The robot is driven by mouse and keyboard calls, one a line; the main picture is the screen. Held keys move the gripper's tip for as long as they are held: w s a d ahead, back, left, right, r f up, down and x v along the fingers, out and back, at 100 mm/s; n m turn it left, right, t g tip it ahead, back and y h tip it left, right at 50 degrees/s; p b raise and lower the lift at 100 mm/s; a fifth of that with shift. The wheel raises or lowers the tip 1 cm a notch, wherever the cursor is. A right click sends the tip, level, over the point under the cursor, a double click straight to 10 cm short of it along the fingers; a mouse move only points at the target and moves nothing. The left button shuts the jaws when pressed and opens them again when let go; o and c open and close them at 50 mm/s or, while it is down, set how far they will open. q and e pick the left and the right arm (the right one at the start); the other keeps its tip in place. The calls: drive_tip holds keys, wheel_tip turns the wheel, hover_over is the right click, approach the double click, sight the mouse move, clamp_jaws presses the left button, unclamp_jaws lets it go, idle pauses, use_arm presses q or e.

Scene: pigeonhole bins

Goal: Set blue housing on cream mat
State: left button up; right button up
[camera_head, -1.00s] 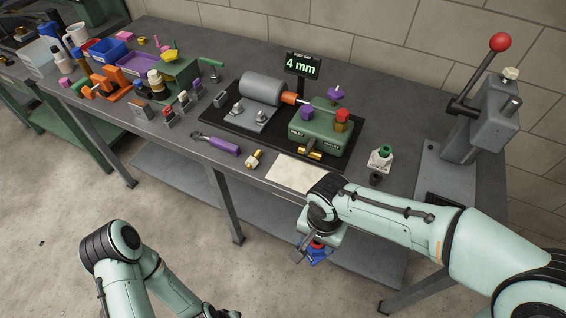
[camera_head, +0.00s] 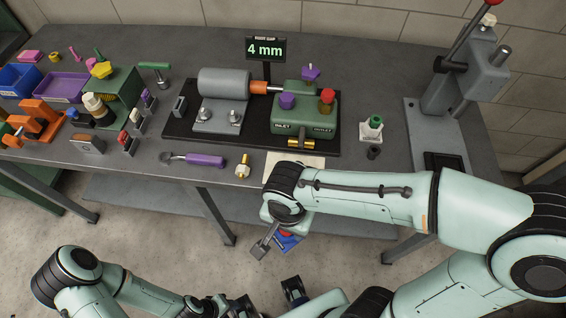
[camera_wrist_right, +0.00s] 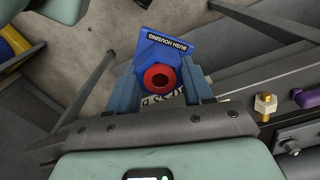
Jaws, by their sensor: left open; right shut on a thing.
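The blue housing (camera_head: 288,242), with a red ring-shaped part in it, is held in my right gripper (camera_head: 276,241) in front of the bench's front edge. In the right wrist view the blue housing (camera_wrist_right: 166,48) carries the label "BUSH HOUSING", and the jaws of my right gripper (camera_wrist_right: 160,88) are closed on its two sides. The cream mat (camera_head: 305,159) lies at the front edge of the bench, partly covered by my right arm. My left gripper (camera_head: 268,299) is open and empty, low in the head view and off the bench.
A green pump block (camera_head: 310,130) and grey motor (camera_head: 223,83) stand on a black plate behind the mat. A pale block with a green top (camera_head: 372,128) and a press (camera_head: 440,105) stand right.

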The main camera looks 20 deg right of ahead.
drive_tip(key=w+d+p, duration=0.1)
drive_tip(key=w+d, duration=0.1)
drive_tip(key=w, duration=0.2)
drive_tip(key=w+d+p, duration=0.1)
drive_tip(key=w+d, duration=0.2)
drive_tip(key=w, duration=0.1)
drive_tip(key=w+d+p, duration=0.1)
drive_tip(key=w+d, duration=0.1)
drive_tip(key=w, duration=0.2)
drive_tip(key=shift+d, duration=0.25)
drive_tip(key=shift+w+d+p, duration=0.35)
drive_tip(key=shift+w+d, duration=0.2)
drive_tip(key=shift+w, duration=0.35)
drive_tip(key=shift+w+d+p, duration=0.3)
drive_tip(key=shift+w+d, duration=0.2)
drive_tip(key=shift+w, duration=0.35)
drive_tip(key=shift+f, duration=0.25)
use_arm(q)
drive_tip(key=w+r, duration=0.3)
drive_tip(key=r, duration=0.2)
drive_tip(key=shift+r, duration=0.15)
use_arm(e)
drive_tip(key=shift+s+a, duration=0.1)
drive_tip(key=shift+f, duration=0.15)
drive_tip(key=o, duration=1.4)
drive_tip(key=shift+s+f, duration=0.1)
use_arm(q)
drive_tip(key=shift+s, duration=0.15)
